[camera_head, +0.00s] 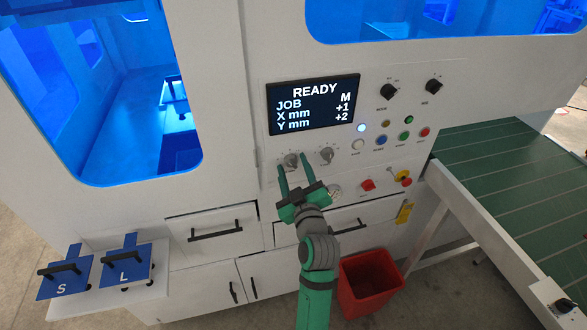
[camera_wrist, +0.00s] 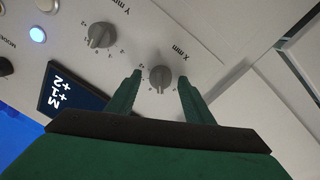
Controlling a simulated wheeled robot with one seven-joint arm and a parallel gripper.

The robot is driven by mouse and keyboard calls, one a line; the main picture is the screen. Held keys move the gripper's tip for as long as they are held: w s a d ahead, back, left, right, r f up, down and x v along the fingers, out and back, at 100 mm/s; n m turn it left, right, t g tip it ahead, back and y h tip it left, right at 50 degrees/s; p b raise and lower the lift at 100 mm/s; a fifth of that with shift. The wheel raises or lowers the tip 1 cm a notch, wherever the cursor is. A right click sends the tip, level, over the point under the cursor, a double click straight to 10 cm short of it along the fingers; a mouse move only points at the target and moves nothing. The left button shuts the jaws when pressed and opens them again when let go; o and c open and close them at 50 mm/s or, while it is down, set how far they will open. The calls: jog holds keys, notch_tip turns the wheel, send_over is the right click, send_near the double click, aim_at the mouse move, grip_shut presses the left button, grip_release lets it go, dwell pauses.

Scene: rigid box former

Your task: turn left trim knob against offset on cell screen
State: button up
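The cell screen (camera_head: 313,104) reads READY, JOB M, X mm +1 and Y mm +2. Two grey trim knobs sit below it. The left trim knob (camera_head: 291,160) is labelled X mm in the wrist view, where it shows at the right (camera_wrist: 160,76). The right trim knob (camera_head: 327,154), labelled Y mm, also shows in the wrist view (camera_wrist: 101,36). My gripper (camera_head: 295,172) is open, its green fingers pointing at the panel. In the wrist view its fingertips (camera_wrist: 160,80) lie on either side of the left knob, with gaps visible. Contact cannot be told.
Black selector knobs (camera_head: 388,92) and coloured buttons (camera_head: 381,140) are right of the screen. A red switch (camera_head: 367,185) sits lower right of the trim knobs. Drawers (camera_head: 215,231) lie below. A red bin (camera_head: 368,284) and a green conveyor (camera_head: 520,180) stand at the right.

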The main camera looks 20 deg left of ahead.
jog(key=v, duration=1)
jog(key=shift+s+d, duration=0.2)
jog(key=shift+s, duration=0.15)
jog(key=s+d+f+m+h, duration=0.4)
jog(key=s+d+f, duration=0.1)
jog(key=s+f, duration=0.25)
jog(key=s+d+f+m+h, duration=0.3)
jog(key=s+d+f+m, duration=0.25)
jog(key=f, duration=0.25)
jog(key=s+d+f+m+h, duration=0.1)
jog(key=s+d, duration=0.1)
jog(key=s, duration=0.9)
jog(key=s+d+f+m+h, duration=0.1)
jog(key=s+d+h, duration=0.1)
jog(key=s, duration=1)
jog(key=shift+d+f+m, duration=0.2)
jog(key=shift+d+m, duration=0.15)
jog(key=shift+d, duration=0.2)
